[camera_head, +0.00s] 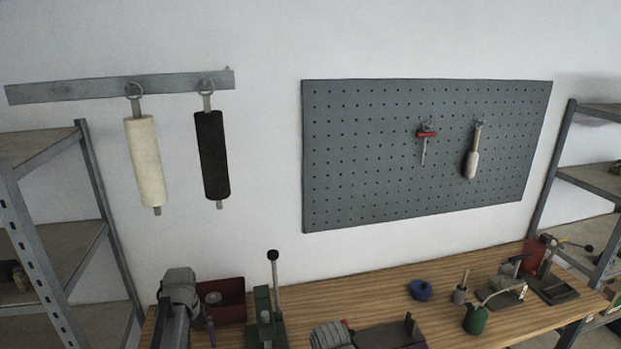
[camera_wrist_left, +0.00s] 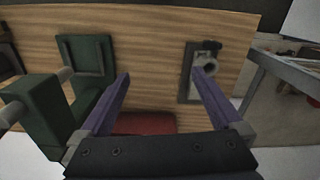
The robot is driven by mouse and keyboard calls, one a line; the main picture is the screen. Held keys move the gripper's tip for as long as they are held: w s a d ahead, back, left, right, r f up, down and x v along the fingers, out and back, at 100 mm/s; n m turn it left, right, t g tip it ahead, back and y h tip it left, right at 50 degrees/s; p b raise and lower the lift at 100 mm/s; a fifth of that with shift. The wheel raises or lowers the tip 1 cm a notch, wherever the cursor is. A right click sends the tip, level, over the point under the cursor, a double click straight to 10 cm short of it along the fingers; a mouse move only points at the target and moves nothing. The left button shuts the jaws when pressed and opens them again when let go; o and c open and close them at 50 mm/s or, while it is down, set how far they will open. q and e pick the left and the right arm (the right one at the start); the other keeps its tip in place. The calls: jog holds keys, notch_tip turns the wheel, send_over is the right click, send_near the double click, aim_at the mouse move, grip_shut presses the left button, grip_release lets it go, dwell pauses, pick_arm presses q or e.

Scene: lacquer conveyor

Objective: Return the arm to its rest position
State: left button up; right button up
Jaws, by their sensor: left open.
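My left gripper (camera_wrist_left: 162,74) is open in the left wrist view, with its two purple fingers spread apart. Nothing is held between them. Beyond the fingers I see the wooden bench top (camera_wrist_left: 150,55) and part of a red object (camera_wrist_left: 145,122). In the head view my grey left arm (camera_head: 180,290) comes up at the lower left, in front of the bench's left end. Its fingers are hard to make out there. I cannot make out my right gripper in either view.
On the bench stand a red bin (camera_head: 232,296), a green tool with a lever (camera_head: 265,318), a blue ring (camera_head: 421,290) and a green can (camera_head: 475,320). A pegboard (camera_head: 370,150) and two hanging rollers (camera_head: 148,165) are on the wall. Shelves flank the bench.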

pick_arm(q)
jog(key=s+d+f+m+b, duration=0.2)
jog(key=s+d, duration=0.3)
jog(key=d, duration=0.3)
jog(key=s+d+f+m+b, duration=0.3)
jog(key=s+d+f+b, duration=0.1)
jog(key=d, duration=0.4)
jog(key=s+d+f+m+y+b, duration=0.1)
jog(key=s+d+f+m+b, duration=0.2)
jog(key=s+d, duration=0.3)
jog(key=d+f+b, duration=0.1)
jog(key=d, duration=0.1)
jog(key=shift+s+d, duration=0.3)
jog(key=shift+d, duration=0.05)
jog(key=shift+f, duration=0.1)
